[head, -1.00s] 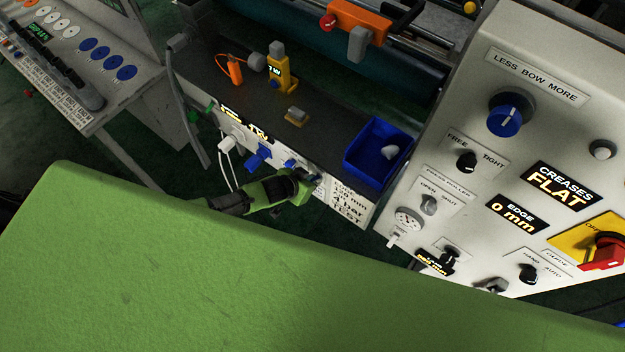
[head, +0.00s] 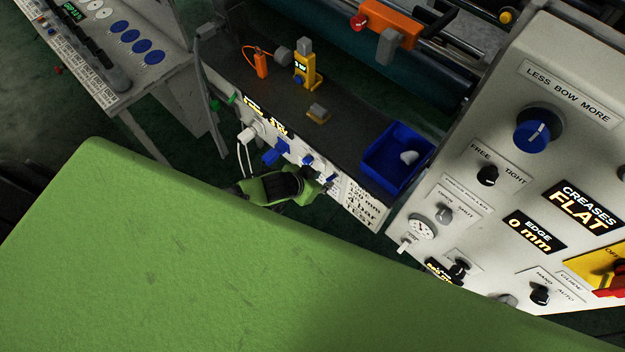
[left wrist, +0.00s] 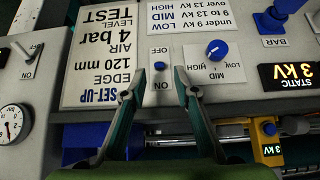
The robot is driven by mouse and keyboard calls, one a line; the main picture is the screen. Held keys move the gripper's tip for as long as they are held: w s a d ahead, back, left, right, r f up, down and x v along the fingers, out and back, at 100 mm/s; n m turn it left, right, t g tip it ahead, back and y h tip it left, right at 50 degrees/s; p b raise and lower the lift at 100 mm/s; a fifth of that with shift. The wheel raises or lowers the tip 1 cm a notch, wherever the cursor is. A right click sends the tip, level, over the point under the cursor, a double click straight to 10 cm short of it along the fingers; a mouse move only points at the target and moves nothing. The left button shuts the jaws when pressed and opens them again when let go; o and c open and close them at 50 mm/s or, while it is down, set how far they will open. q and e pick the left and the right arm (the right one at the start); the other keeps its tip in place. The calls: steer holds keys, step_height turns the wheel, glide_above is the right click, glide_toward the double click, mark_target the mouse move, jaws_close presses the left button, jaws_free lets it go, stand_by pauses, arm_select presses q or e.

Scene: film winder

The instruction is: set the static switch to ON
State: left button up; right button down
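The static switch is a small toggle with a blue tip (left wrist: 160,66) on a white plate marked OFF and ON in the left wrist view. OFF is above the tip in that picture and ON below it; I cannot tell which way the toggle leans. My left gripper (left wrist: 160,80) is open, its fingertips on either side of the switch plate, with nothing between them but the switch behind. In the head view my left gripper (head: 318,181) is at the front face of the low panel and hides the switch. My right gripper is not in view.
A blue MID/LOW/HIGH knob (left wrist: 217,50) sits close right of the fingers. Another OFF/ON toggle (left wrist: 28,52) and a pressure gauge (left wrist: 12,122) are at left. A blue bin (head: 397,158) stands on the ledge, beside the large control panel (head: 480,215). My green body covers the foreground.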

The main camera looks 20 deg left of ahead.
arm_select(q)
steer(key=v, duration=0.6)
